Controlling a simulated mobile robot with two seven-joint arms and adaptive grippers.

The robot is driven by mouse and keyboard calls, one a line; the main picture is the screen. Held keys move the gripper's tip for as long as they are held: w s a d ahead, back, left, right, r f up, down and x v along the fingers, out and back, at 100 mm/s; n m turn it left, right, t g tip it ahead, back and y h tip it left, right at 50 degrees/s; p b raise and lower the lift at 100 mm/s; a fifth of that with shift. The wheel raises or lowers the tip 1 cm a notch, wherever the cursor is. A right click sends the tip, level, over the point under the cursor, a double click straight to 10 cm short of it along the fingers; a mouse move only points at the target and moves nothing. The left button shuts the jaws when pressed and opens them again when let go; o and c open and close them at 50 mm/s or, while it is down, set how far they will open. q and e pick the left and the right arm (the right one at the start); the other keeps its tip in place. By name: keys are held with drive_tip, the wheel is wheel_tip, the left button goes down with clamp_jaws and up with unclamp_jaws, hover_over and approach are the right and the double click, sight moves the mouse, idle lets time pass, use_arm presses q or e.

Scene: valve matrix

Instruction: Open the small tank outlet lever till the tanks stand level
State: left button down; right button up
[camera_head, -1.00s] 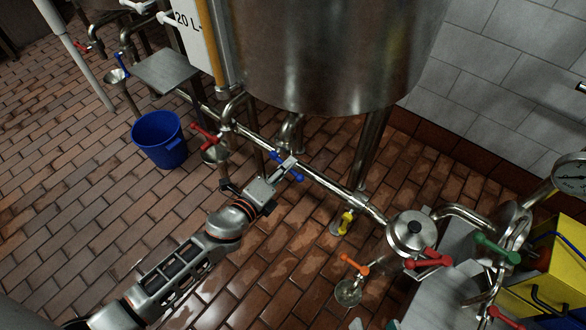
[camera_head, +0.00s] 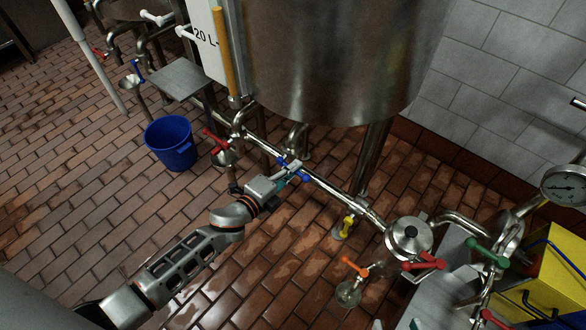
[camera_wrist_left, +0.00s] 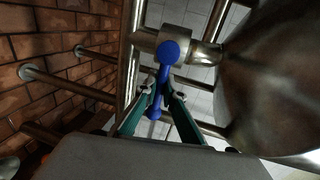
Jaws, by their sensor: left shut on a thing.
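A blue lever (camera_head: 306,178) sits on the steel pipe below the big steel tank (camera_head: 325,60); I cannot tell from the pictures whether it is the small tank outlet lever. My left gripper (camera_head: 287,173) is at this lever. In the left wrist view the blue lever (camera_wrist_left: 164,77) runs down between the two green-lined fingers of my left gripper (camera_wrist_left: 160,100), which are shut on it near its lower end. Its round upper end stays clear of the fingers. A smaller tank (camera_head: 135,8) is partly seen at the top left. My right gripper is not in view.
A red lever (camera_head: 215,139) is left of the gripper, beside a blue bucket (camera_head: 170,143). Yellow (camera_head: 348,226) and orange (camera_head: 355,267) levers are lower right. A grey wall and yellow box (camera_head: 555,270) bound the right.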

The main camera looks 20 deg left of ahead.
use_arm(q)
drive_tip(key=c, duration=2.4)
unclamp_jaws()
drive_tip(key=shift+r, duration=0.1)
drive_tip(key=shift+a, duration=0.1)
drive_tip(key=v, duration=1.2)
use_arm(e)
drive_tip(key=shift+w+r, duration=0.25)
drive_tip(key=shift+r, duration=0.1)
